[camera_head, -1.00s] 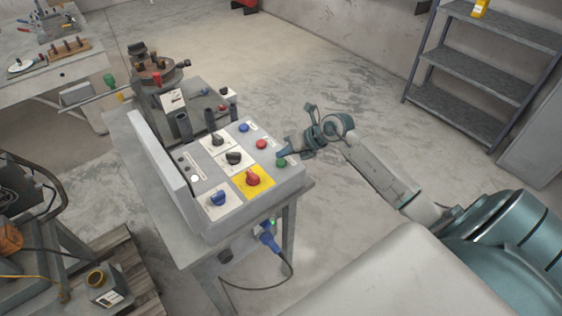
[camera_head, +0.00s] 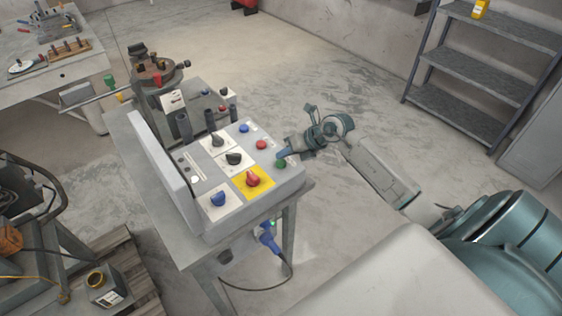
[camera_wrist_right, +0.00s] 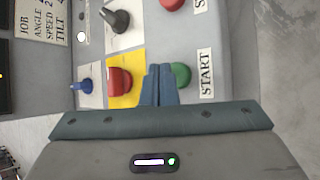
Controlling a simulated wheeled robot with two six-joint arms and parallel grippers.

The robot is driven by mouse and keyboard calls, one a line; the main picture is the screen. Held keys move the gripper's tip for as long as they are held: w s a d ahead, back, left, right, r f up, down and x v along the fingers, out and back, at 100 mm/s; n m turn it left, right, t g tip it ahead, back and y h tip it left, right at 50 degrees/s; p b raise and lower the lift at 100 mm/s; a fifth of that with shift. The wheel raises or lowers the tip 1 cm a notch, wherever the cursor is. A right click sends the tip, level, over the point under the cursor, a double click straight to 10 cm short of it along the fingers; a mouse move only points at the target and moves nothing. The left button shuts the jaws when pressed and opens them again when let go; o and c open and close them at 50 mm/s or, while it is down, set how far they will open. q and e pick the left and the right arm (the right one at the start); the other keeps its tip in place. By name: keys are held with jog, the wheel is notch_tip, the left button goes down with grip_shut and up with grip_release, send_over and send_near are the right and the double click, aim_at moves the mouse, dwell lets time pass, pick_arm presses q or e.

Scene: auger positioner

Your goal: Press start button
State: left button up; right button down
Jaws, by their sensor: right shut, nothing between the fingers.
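The green start button (camera_head: 280,163) is on the right side of the grey control box's sloped panel. In the right wrist view the green button (camera_wrist_right: 181,75) sits beside a START label (camera_wrist_right: 206,72). My right gripper (camera_head: 283,154) is at that edge of the panel, close to the button. In the wrist view its blue fingertips (camera_wrist_right: 160,72) are together and empty, just left of the button and partly over its edge. I cannot tell whether they touch it. My left gripper is not in view.
A red button (camera_head: 261,145) and a blue button (camera_head: 243,128) are on the same panel. A red knob on a yellow plate (camera_head: 240,187) and several other knobs are nearby. The positioner (camera_head: 157,75) stands behind the box.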

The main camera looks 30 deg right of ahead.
jog(key=shift+f, duration=0.15)
dwell(0.5)
jog(key=shift+f+b, duration=0.3)
jog(key=shift+b, duration=0.1)
